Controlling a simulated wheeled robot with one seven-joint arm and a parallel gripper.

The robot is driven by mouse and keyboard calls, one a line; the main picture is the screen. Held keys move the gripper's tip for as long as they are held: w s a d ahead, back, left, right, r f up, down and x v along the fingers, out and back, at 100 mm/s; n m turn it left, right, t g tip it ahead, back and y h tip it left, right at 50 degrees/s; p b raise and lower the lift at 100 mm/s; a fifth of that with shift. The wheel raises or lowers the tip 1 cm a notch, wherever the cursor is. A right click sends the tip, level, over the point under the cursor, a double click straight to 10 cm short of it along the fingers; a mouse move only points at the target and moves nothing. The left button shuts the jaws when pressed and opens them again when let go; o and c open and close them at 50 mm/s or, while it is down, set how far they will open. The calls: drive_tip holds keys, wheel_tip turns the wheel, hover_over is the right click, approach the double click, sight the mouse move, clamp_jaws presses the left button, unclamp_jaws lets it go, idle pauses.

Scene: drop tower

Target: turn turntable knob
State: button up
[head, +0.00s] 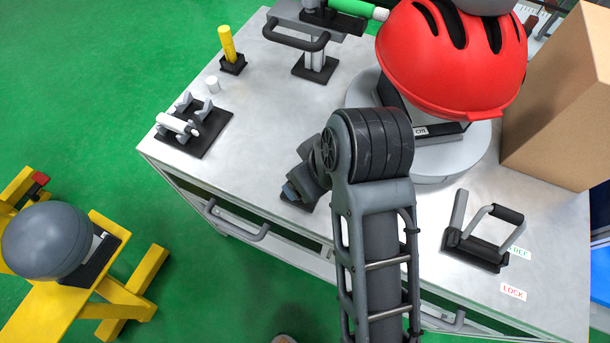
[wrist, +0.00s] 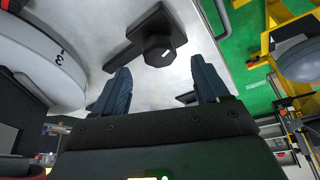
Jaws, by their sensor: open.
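The turntable (head: 458,163) is a round grey disc on the bench, with a red helmet (head: 450,60) on a stand over it. Its marked rim (wrist: 42,45) fills the left of the wrist view. In the head view my arm and gripper largely hide the knob. My gripper (wrist: 163,85) is open and empty. Its two blue-grey fingers point toward the knob, which shows beyond and between their tips; I cannot tell the exact gap.
A cardboard box (head: 556,95) stands right of the turntable. A clamp fixture (head: 192,126) and a yellow peg (head: 228,45) are at left. A yellow stand (head: 120,285) with a grey dome stands off the bench.

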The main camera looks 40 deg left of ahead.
drive_tip(key=shift+x, duration=2.2)
drive_tip(key=c, duration=1)
drive_tip(key=shift+r, duration=0.1)
